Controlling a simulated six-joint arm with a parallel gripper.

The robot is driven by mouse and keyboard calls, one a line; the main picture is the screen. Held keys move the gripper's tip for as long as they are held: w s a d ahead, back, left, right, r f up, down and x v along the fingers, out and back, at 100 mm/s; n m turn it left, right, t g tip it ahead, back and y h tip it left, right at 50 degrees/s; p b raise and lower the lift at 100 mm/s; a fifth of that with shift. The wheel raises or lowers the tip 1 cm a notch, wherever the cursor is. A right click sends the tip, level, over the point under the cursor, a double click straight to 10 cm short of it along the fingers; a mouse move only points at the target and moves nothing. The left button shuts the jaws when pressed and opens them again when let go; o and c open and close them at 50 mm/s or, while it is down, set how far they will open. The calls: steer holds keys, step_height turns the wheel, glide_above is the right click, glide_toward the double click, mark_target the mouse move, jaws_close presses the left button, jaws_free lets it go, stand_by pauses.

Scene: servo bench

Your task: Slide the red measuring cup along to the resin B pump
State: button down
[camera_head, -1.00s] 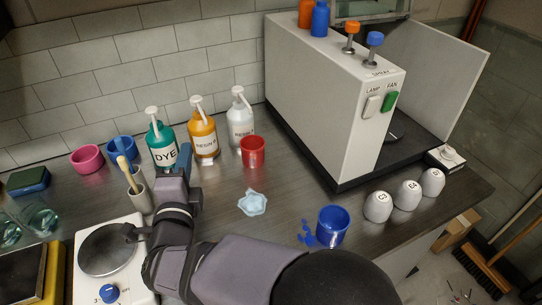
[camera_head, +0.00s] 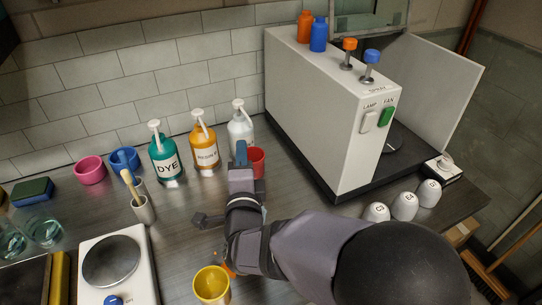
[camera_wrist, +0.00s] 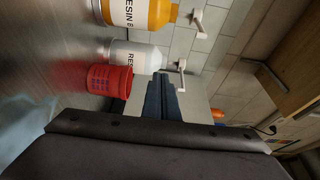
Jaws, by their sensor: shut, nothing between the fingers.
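The red measuring cup (camera_head: 258,163) stands upright on the bench, in front of the white resin pump bottle (camera_head: 239,126). The white bottle (camera_wrist: 138,57) is beyond the cup there.
The teal dye pump (camera_head: 166,155) stands left of the resin bottles, with pink (camera_head: 90,170) and blue (camera_head: 125,160) cups further left. The grey spray cabinet (camera_head: 330,110) bounds the right side. A yellow cup (camera_head: 211,287) stands in front. My arm hides the middle bench.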

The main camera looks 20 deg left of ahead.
mark_target(258, 163)
steer(key=w+d+p, duration=0.2)
steer(key=w+d, duration=0.4)
step_height(258, 163, down, 5)
steer(key=shift+f, duration=0.1)
steer(key=shift+s+a, duration=0.2)
steer(key=shift+a, duration=0.05)
steer(key=shift+s+a, duration=0.15)
steer(key=s+a+b, duration=0.1)
steer(key=s+a, duration=0.1)
steer(key=shift+s+a, duration=0.3)
steer(key=shift+s, duration=0.05)
stand_by(0.3)
